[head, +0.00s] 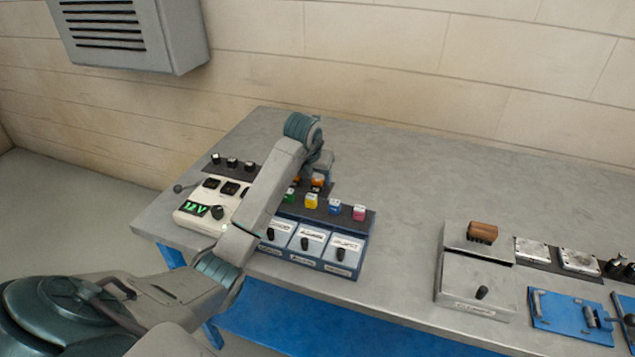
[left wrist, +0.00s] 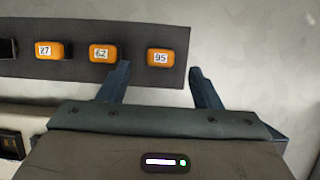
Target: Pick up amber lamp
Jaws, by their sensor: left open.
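Several amber lamps sit in a row on a dark strip (left wrist: 110,40). In the left wrist view they are orange blocks with white labels: one marked 27 (left wrist: 49,50), one 62 (left wrist: 103,53) and one 95 (left wrist: 160,57). In the head view, an orange lamp (head: 318,180) shows just below my left gripper (head: 325,166), partly hidden by my arm. My left gripper is open and empty. My right gripper is out of view.
Yellow (head: 311,201), blue (head: 335,207) and pink (head: 359,212) blocks stand before the lamps, above a blue box with switches (head: 305,246). A white 12V supply (head: 190,212) is at left. Fixtures and a brown block (head: 482,232) stand at right. The middle bench (head: 410,180) is clear.

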